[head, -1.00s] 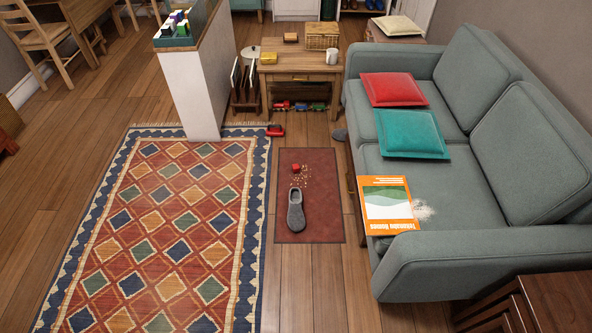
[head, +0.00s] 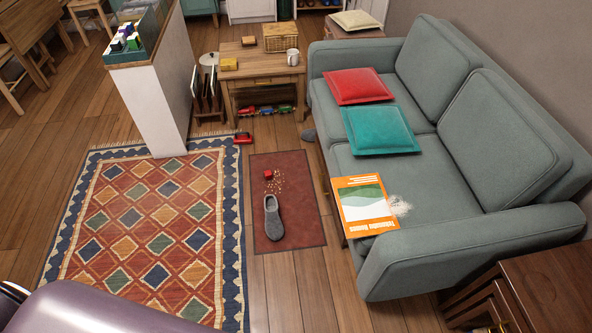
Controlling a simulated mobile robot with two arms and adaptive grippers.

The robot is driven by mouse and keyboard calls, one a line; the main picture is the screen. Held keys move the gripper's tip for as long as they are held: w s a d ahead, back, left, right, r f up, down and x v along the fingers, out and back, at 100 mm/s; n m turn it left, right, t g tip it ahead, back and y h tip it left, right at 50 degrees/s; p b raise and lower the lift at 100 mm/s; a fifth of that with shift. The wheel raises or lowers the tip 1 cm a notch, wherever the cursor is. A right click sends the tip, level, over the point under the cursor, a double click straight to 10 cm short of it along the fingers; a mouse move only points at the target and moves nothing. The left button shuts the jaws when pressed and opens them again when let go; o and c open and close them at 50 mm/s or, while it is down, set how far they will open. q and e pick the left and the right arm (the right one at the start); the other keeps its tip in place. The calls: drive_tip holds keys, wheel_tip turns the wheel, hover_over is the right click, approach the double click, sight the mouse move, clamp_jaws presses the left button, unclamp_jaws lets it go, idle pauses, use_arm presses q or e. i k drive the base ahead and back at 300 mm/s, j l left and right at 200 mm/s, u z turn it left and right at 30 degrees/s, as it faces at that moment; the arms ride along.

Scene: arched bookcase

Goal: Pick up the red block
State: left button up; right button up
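A small red block (head: 268,175) lies on the dark red mat (head: 290,203) on the floor, near the mat's upper left part. Scattered crumbs (head: 276,187) lie just beside it, and a grey slipper (head: 273,217) lies below it on the same mat. Neither of my grippers shows in the head view. A purple-grey rounded part of my own body shows at the lower left.
A grey sofa (head: 452,215) stands right of the mat, with an orange book (head: 362,205) on its seat. A patterned rug (head: 150,235) lies left. A wooden table (head: 262,72) stands behind, with a toy train (head: 265,109) beneath. Bare floor lies in front of the mat.

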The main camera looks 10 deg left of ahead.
sight(268, 174)
drive_tip(key=i+j+z, duration=0.25)
drive_tip(key=j, duration=0.35)
drive_tip(key=i+j+z, duration=0.15)
drive_tip(key=i+j, duration=0.15)
drive_tip(key=i+j+z, duration=0.1)
drive_tip(key=j, duration=0.25)
drive_tip(key=i+j+z, duration=0.15)
drive_tip(key=j, duration=0.2)
drive_tip(key=i+j+z, duration=0.1)
drive_tip(key=j, duration=0.25)
